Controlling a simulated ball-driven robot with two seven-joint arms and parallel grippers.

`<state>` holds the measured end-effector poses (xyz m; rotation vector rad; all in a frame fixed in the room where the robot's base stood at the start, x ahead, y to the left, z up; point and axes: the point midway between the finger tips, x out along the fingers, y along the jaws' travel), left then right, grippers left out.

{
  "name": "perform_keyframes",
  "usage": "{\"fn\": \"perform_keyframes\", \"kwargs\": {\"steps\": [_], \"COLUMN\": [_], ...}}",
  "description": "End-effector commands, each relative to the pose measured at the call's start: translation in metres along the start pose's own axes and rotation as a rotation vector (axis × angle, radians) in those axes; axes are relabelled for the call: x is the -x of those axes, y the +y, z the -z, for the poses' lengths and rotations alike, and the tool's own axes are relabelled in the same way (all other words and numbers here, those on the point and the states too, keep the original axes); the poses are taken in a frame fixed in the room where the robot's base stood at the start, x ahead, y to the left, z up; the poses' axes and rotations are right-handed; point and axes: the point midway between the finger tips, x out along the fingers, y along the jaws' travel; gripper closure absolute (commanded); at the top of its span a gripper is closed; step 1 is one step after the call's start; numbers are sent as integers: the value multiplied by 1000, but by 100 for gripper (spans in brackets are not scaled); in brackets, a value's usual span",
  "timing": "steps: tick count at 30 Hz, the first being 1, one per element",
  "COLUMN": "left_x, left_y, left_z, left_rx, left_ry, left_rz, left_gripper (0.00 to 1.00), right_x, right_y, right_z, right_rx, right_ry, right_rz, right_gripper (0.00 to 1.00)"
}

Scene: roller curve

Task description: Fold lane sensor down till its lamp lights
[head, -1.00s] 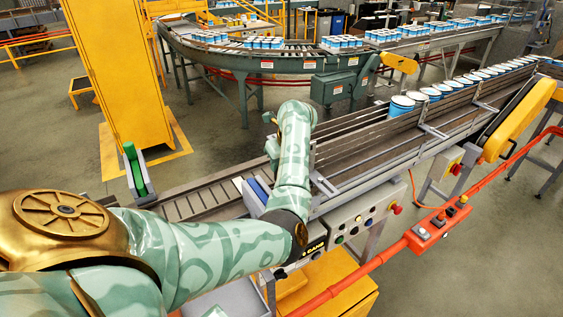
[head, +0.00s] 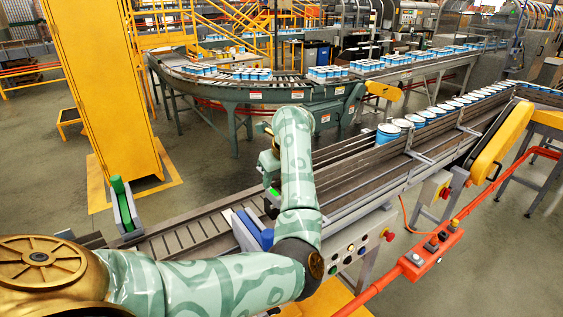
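My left arm reaches from the lower left over the near conveyor lane. My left gripper (head: 268,161) is at its far end, mostly hidden behind my own forearm, so its fingers and anything between them do not show clearly. A small bright green patch (head: 273,192) shows just below it; I cannot tell whether it is a lit lamp or a green part. I cannot clearly make out the lane sensor, which may be hidden behind my arm. My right gripper is out of view.
A grey bracket with a green strip (head: 122,203) stands at the lane's left edge. Blue guide blocks (head: 254,229) lie beside my forearm. Blue-and-white cans (head: 387,133) line the lane at upper right. A yellow cabinet (head: 100,90) stands behind, and a red rail (head: 385,283) runs in front.

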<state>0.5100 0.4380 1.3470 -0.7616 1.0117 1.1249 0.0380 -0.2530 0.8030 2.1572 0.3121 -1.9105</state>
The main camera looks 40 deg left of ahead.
Motion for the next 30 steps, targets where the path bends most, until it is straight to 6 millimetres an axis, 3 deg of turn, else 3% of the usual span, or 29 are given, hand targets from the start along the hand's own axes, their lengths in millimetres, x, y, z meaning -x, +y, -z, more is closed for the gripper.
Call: {"fn": "perform_keyframes", "kwargs": {"steps": [6, 12, 30], "left_x": [54, 78, 82], "left_y": [-1, 0, 0], "left_z": [0, 0, 0], "left_rx": [1, 0, 0], "left_ry": [0, 1, 1], "left_rz": [5, 1, -1], "left_gripper": [60, 60, 60], "right_x": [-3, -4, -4], "right_y": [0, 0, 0], "right_z": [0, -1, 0], "right_rx": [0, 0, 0], "right_ry": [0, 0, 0], "right_rz": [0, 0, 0], "right_gripper": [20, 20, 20]}}
